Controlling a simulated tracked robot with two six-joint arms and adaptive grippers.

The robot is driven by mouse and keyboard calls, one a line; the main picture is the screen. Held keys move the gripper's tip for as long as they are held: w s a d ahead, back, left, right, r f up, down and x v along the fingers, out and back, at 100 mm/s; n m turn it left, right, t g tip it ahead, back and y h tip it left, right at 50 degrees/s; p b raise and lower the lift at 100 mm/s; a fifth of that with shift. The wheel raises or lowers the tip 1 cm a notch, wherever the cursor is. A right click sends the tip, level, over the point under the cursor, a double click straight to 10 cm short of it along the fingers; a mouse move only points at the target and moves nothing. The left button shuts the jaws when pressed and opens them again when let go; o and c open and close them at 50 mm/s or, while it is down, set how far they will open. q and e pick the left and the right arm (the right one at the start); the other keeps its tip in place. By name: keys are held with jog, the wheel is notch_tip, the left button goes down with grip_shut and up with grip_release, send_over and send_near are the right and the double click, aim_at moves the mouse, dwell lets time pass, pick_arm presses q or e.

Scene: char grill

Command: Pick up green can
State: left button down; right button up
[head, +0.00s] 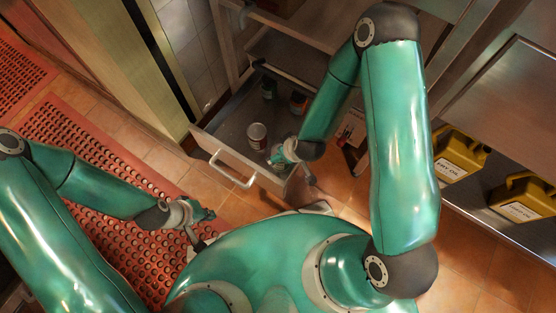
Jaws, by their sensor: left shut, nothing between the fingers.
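A dark green can (268,90) stands at the back of an open drawer (222,137), small and in shadow. My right gripper (277,157) is at the drawer's front right part, nearer the front than the green can and apart from it. Its fingers are small and partly hidden, so I cannot tell whether they are open or shut. My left gripper (203,217) is shut and empty, over the red mat's edge, outside the drawer and away from the can.
A red and white can (257,136) stands in the drawer beside my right gripper. Another reddish can (298,102) stands at the back right. The drawer's front handle (232,176) sticks out. Yellow jugs (458,152) stand on a low shelf at right. A perforated red mat (100,150) covers floor at left.

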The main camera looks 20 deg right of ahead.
jog(key=x, duration=0.3)
jog(key=shift+b, duration=0.35)
jog(key=b+x, duration=0.1)
jog(key=x, duration=0.1)
jog(key=b+x, duration=0.1)
jog(key=x, duration=0.1)
jog(key=shift+d+f+b, duration=0.2)
jog(key=shift+f+b, duration=0.1)
jog(key=shift+f, duration=0.05)
jog(key=shift+w+f, duration=0.2)
jog(key=shift+f, duration=0.1)
jog(key=c, duration=1.5)
jog(key=shift+r, duration=0.15)
